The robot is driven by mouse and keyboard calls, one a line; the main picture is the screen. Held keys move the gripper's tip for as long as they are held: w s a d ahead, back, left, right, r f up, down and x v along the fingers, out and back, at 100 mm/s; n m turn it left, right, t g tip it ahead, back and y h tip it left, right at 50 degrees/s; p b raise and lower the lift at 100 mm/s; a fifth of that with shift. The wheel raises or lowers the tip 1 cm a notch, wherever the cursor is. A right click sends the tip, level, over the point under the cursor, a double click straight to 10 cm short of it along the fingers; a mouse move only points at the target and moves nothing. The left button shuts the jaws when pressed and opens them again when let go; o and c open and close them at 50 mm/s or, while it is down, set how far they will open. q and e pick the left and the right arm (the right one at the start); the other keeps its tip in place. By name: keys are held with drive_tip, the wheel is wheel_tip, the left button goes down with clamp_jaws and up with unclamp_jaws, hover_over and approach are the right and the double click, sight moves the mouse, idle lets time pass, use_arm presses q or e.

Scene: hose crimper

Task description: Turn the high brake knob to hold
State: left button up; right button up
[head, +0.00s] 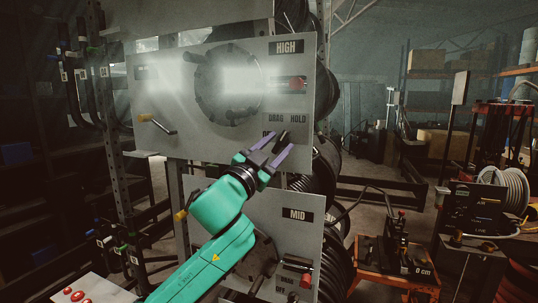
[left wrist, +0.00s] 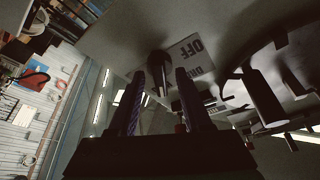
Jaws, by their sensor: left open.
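The upper grey panel (head: 215,148) carries the HIGH label (head: 286,47), with the words DRAG and HOLD (head: 298,118) and a partly covered OFF below them. The high brake knob (head: 283,135) appears as a small dark shape at my left gripper's tips, mostly hidden. In the left wrist view the dark knob (left wrist: 158,66) stands between the fingertips, beside the OFF and DRAG plate (left wrist: 193,56). My left gripper (head: 278,147) is open around the knob; contact cannot be told. Which word the knob points at cannot be told. My right gripper is not in view.
A red switch (head: 297,85) sits above the words. A round drum (head: 228,84) and a yellow-tipped lever (head: 156,123) are on the same panel. The MID panel (head: 305,235) is below, behind my left arm. An orange cart (head: 395,270) stands at right.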

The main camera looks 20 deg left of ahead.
use_arm(q)
drive_tip(key=b+v, duration=0.7)
drive_tip(key=v, duration=0.7)
drive_tip(key=shift+s+f, duration=0.1)
drive_tip(key=shift+s, duration=0.05)
